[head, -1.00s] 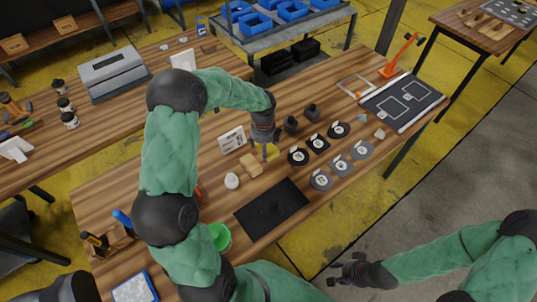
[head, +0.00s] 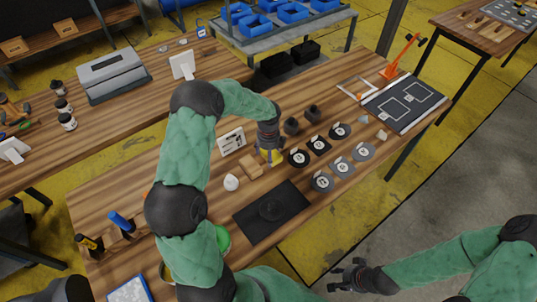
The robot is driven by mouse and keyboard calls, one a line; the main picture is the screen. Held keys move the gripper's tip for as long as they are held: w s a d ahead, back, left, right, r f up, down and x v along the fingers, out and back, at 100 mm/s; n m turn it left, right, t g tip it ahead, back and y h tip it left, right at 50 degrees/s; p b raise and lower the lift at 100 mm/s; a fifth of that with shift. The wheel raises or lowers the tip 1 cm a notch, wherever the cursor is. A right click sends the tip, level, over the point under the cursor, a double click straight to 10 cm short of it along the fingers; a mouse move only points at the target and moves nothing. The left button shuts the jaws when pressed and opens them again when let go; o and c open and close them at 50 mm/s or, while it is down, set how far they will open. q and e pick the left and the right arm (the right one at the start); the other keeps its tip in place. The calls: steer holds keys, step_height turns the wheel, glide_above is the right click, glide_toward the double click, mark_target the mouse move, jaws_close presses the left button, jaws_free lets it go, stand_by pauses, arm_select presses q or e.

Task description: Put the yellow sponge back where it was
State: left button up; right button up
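The yellow sponge (head: 277,157) is on the wooden workbench (head: 190,157), beside a tan block. It is small in the head view and partly hidden by my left gripper (head: 267,157). My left gripper points down right at the sponge, with its fingertips over or against it. I cannot tell whether the fingers are closed on it or whether it is lifted. My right gripper (head: 338,279) is low in front of the bench, over the floor, with its fingers apart and empty.
The tan block (head: 250,167) and a white rounded object (head: 231,183) are left of the sponge. A white card (head: 231,141) stands behind. Several labelled discs (head: 322,182) lie to the right. A black mat (head: 258,222) lies in front. A green bowl (head: 223,239) is partly behind my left arm.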

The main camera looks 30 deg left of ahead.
arm_select(q)
steer(key=shift+f, duration=0.2)
steer(key=o, duration=1)
steer(key=shift+r, duration=0.1)
step_height(320, 180, up, 12)
steer(key=p, duration=0.3)
steer(key=shift+r, duration=0.1)
